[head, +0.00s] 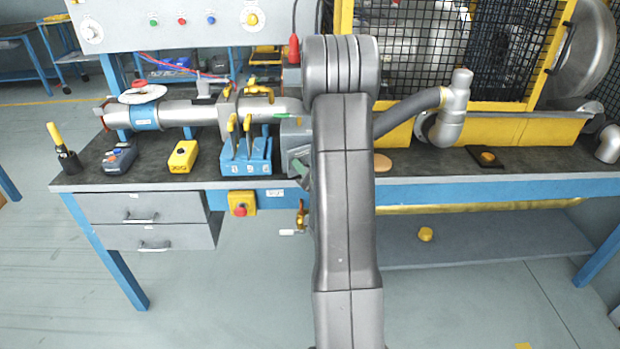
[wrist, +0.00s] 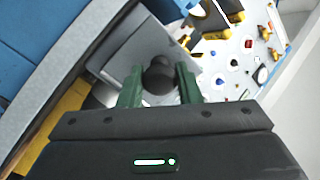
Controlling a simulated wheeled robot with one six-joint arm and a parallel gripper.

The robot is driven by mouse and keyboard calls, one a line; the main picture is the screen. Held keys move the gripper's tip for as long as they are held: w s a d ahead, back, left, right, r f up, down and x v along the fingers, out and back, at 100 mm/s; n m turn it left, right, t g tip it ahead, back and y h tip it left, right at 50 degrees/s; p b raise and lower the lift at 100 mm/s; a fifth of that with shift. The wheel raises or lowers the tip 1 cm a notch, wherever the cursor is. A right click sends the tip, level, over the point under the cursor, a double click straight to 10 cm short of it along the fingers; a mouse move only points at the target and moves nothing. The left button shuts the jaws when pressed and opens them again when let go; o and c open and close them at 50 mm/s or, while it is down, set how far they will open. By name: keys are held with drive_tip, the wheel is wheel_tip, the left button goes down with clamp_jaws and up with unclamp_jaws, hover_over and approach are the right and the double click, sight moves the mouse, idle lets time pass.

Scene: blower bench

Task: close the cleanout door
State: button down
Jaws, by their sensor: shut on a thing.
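A grey flat panel (wrist: 138,45), which looks like the cleanout door, lies ahead of my gripper in the wrist view. A round black knob (wrist: 158,82) stands on it. My gripper (wrist: 159,72) has its two green fingers on either side of the knob and is shut on it. In the head view my arm hides most of the door and the knob. I cannot tell how far the door stands open.
A grey hose (head: 408,110) and a yellow-framed mesh guard (head: 342,20) are to the right. A brass valve (head: 301,215) hangs below the bench's front edge.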

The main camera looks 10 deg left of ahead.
drive_tip(key=shift+w+a+m+t+h+b, duration=0.25)
drive_tip(key=shift+a+m+t+h+b, duration=0.35)
drive_tip(key=shift+m+h+b, duration=0.5)
drive_tip(key=shift+w+a+m+t+h+b, duration=0.35)
drive_tip(key=shift+m+t+h+b, duration=0.4)
drive_tip(key=shift+h, duration=0.6)
drive_tip(key=shift+w+a+m+t+h+b, duration=0.15)
drive_tip(key=shift+a+m+t+h+b, duration=0.4)
drive_tip(key=shift+m+t+h+b, duration=0.5)
drive_tip(key=shift+r+h, duration=0.15)
drive_tip(key=shift+h, duration=0.35)
drive_tip(key=c, duration=1)
unclamp_jaws()
drive_tip(key=shift+w, duration=0.1)
drive_tip(key=shift+c, duration=0.2)
drive_tip(key=v, duration=1.4)
drive_tip(key=shift+w+r, duration=0.1)
drive_tip(key=shift+r, duration=0.05)
drive_tip(key=x, duration=1.3)
drive_tip(key=shift+w+f, duration=0.3)
